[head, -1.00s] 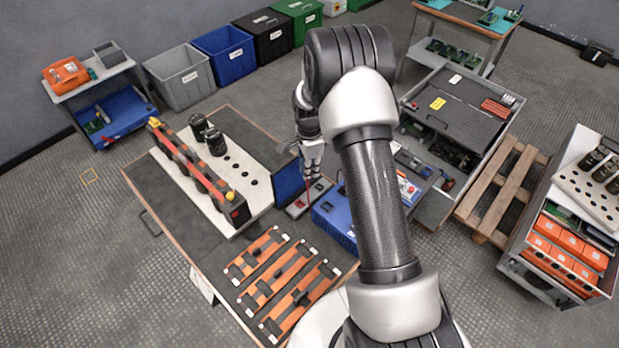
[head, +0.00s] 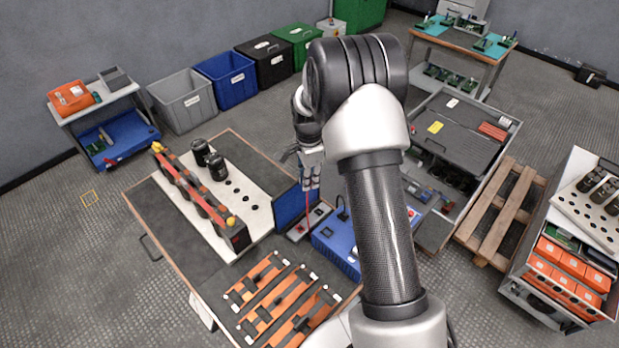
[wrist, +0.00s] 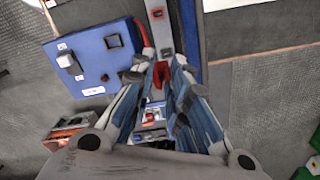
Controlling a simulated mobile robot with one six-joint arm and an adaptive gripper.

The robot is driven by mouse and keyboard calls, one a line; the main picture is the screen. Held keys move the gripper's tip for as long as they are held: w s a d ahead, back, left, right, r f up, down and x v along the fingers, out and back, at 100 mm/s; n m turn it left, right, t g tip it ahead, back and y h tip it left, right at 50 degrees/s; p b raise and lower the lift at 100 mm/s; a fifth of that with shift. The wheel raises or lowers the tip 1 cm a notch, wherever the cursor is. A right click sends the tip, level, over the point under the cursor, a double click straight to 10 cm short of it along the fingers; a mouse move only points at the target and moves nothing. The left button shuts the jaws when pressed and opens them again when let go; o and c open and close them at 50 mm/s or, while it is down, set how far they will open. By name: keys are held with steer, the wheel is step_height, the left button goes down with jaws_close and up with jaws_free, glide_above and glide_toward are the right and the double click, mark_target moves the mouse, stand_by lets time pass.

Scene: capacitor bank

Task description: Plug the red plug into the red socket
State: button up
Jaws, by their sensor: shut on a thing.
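My gripper (head: 309,182) hangs over the workbench, its fingers pointing down. In the wrist view the fingers (wrist: 160,92) are shut on the red plug (wrist: 160,74). A red cable (wrist: 146,38) shows beside the grey strip, and in the head view a thin red line (head: 306,203) runs down below the fingers. The grey strip (head: 316,216) lies on the bench between a dark blue panel and a blue box. In the wrist view it bears a small red-marked socket (wrist: 157,13) and a second dark socket (wrist: 165,52). The plug appears apart from the sockets; its height is unclear.
The blue box (head: 334,238) stands right of the strip, with a black square inlet (wrist: 113,40). The upright dark blue panel (head: 291,209) is close on the left. Orange bars (head: 275,292) lie on the near bench. A long capacitor rack (head: 203,190) stands farther left.

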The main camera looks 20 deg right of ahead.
steer(key=shift+s+a+f+b, duration=0.15)
steer(key=shift+s+a+f, duration=0.05)
steer(key=shift+a, duration=0.45)
steer(key=shift+s+a+f+b, duration=0.15)
steer(key=shift+a+f, duration=0.1)
steer(key=shift+a, duration=0.4)
steer(key=shift+s+a+f+b, duration=0.1)
steer(key=shift+s+a+f, duration=0.1)
steer(key=shift+a, duration=0.45)
steer(key=shift+f, duration=0.1)
steer(key=b, duration=1.1)
glide_toward(300, 228)
steer(key=shift+f, duration=2.65)
steer(key=shift+f, duration=0.4)
steer(key=o, duration=0.9)
steer(key=shift+s, duration=0.1)
steer(key=shift+c, duration=0.2)
